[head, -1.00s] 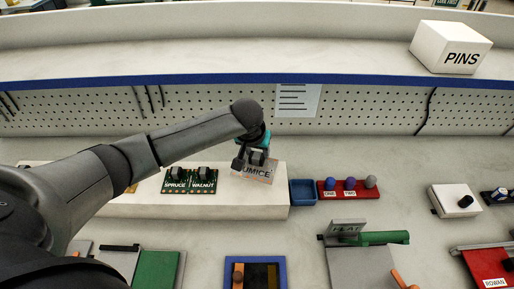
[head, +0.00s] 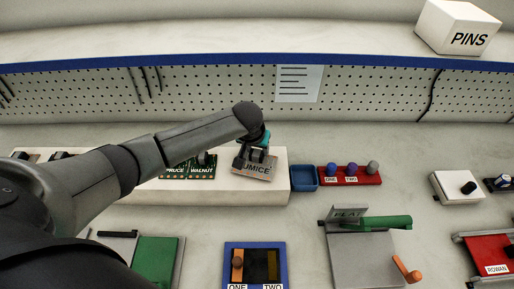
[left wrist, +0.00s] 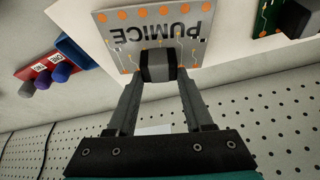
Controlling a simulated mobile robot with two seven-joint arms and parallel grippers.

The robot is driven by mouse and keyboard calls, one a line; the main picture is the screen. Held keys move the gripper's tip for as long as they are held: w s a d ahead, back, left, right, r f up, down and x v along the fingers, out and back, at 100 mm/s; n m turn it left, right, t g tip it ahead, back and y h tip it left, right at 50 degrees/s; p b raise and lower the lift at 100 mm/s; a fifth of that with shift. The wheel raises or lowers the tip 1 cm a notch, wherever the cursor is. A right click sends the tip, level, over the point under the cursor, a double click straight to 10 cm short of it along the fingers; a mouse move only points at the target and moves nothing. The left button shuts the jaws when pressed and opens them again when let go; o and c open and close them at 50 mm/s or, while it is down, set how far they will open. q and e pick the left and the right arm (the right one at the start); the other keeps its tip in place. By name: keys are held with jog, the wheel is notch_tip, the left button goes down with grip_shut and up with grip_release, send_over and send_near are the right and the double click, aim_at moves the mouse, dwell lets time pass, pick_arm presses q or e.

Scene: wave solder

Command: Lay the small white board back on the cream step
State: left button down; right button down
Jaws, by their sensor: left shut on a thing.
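The small white board (head: 254,171), marked PUMICE, is over the right end of the cream step (head: 225,186). In the left wrist view the board (left wrist: 188,29) is grey-white with orange dots along its edges and a dark block on it. My left gripper (head: 257,154) is shut on that block, and its fingers (left wrist: 158,72) lie on both sides of it. The board looks close above the step or on it; I cannot tell whether they touch. My right gripper is not in view.
A green board (head: 188,171) marked SPRUCE and WALNUT sits on the step, left of the white board. A blue tray (head: 304,179) and a red rack (head: 365,181) with several knobs stand right of the step. A perforated back panel (head: 200,92) rises behind.

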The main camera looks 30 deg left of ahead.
pick_arm(q)
jog(key=shift+f, duration=0.5)
jog(key=shift+c, duration=1.1)
grip_release()
jog(key=a+p+v, duration=0.1)
jog(key=p+v, duration=0.1)
jog(key=v, duration=1.3)
jog(key=shift+d, duration=0.45)
jog(key=shift+s, duration=0.1)
